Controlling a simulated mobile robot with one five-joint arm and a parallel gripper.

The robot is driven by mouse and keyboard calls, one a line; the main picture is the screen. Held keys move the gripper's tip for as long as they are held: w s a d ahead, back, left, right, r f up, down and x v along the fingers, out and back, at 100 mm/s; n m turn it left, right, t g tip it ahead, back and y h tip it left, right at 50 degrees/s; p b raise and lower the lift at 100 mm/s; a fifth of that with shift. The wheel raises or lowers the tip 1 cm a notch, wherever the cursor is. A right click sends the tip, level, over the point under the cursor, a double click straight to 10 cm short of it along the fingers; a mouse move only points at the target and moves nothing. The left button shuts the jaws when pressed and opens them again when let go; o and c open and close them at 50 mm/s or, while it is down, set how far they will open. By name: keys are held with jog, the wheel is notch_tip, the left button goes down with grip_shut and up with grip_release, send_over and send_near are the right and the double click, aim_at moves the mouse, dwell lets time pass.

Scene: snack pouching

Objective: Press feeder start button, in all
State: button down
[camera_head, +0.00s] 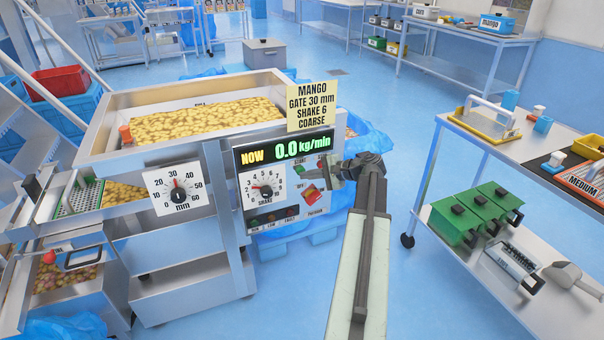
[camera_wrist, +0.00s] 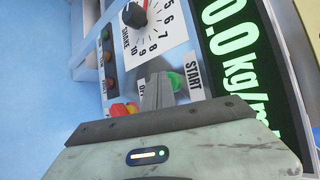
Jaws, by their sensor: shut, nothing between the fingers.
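The feeder control panel (camera_head: 262,190) stands at the centre of the head view, its display (camera_head: 290,149) reading "NOW 0.0 kg/min". The green start button (camera_wrist: 176,82) shows beside the START label (camera_wrist: 194,78) in the wrist view. My gripper (camera_head: 330,170) is shut and empty, reaching in from the right at the panel's right side. In the wrist view, my gripper's fingertips (camera_wrist: 157,82) lie right beside the green button and partly cover it. I cannot tell whether they touch it. A red button on yellow (camera_head: 311,193) sits below on the panel.
A shake dial (camera_head: 263,189) and a gate dial (camera_head: 178,189) are on the feeder. The hopper (camera_head: 190,118) holds yellow pieces. A cart (camera_head: 482,138) with green boxes (camera_head: 488,208) stands right. Blue floor is clear between.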

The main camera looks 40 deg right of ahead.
jog(key=shift+w, duration=0.15)
dwell(0.4)
jog(key=shift+s+a, duration=0.35)
jog(key=shift+s, duration=0.55)
jog(key=s, duration=0.1)
jog(key=s+a, duration=0.1)
jog(key=s, duration=0.1)
jog(key=s+a, duration=0.1)
jog(key=shift+s, duration=0.3)
dwell(0.4)
